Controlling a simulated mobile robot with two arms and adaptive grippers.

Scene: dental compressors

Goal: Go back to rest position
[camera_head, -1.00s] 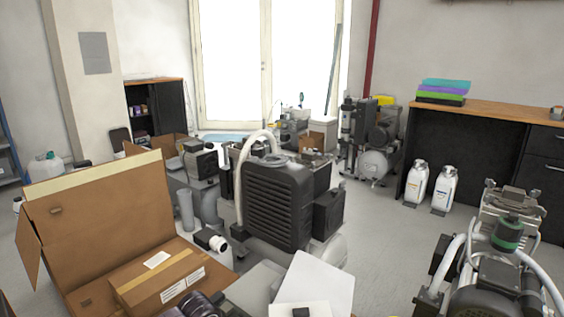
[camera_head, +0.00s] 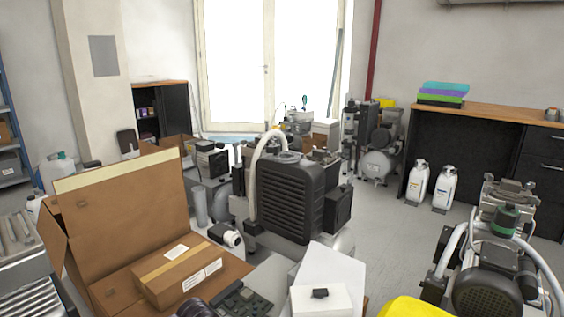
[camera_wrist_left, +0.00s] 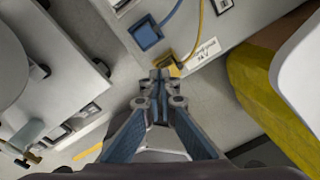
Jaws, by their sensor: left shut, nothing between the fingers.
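My left gripper (camera_wrist_left: 160,80) shows in the left wrist view, its fingertips together with nothing between them. It points at a pale grey surface near a yellow connector (camera_wrist_left: 168,63) with a yellow cord; I cannot tell whether it touches it. A blue connector (camera_wrist_left: 147,34) with a blue cord lies just beyond. Neither gripper shows in the head view, and my right gripper is in no view.
The head view shows an open cardboard box (camera_head: 125,215) with a smaller taped carton (camera_head: 178,274). A black ribbed compressor (camera_head: 290,200) stands mid-view, another compressor (camera_head: 490,270) at lower right. A yellow object (camera_head: 410,308) is at the bottom edge. Grey floor (camera_head: 395,235) shows between the machines.

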